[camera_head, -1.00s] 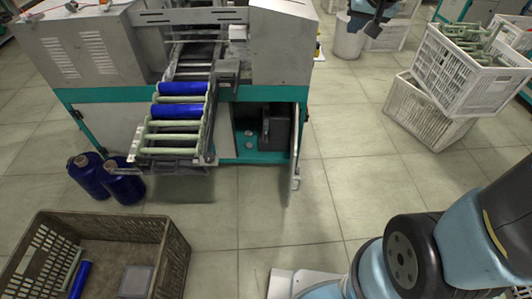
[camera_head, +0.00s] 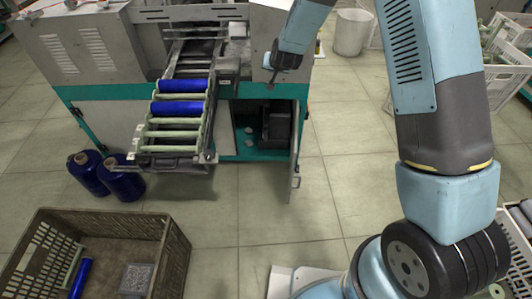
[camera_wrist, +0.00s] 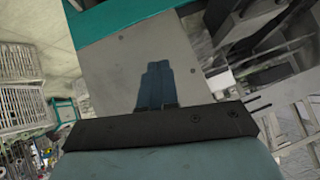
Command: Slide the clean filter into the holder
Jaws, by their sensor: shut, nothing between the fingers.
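My gripper (camera_head: 271,77) is in front of the machine's right part, above the open lower compartment (camera_head: 243,150). In the wrist view its two blue-grey fingers (camera_wrist: 160,85) are together with nothing between them, against a grey panel (camera_wrist: 125,50) of the machine. A square, speckled grey piece that looks like a filter (camera_head: 137,279) lies in the brown crate (camera_head: 178,262); I cannot tell whether it is the clean one. I cannot make out the filter holder for certain.
The compartment's door (camera_head: 297,150) stands open toward the floor. A roller rack with blue bobbins (camera_head: 180,108) juts from the machine (camera_head: 85,50). Blue spools (camera_head: 88,172) stand at left. White crates (camera_head: 508,70) and a bucket (camera_head: 352,32) are at right. The middle floor is clear.

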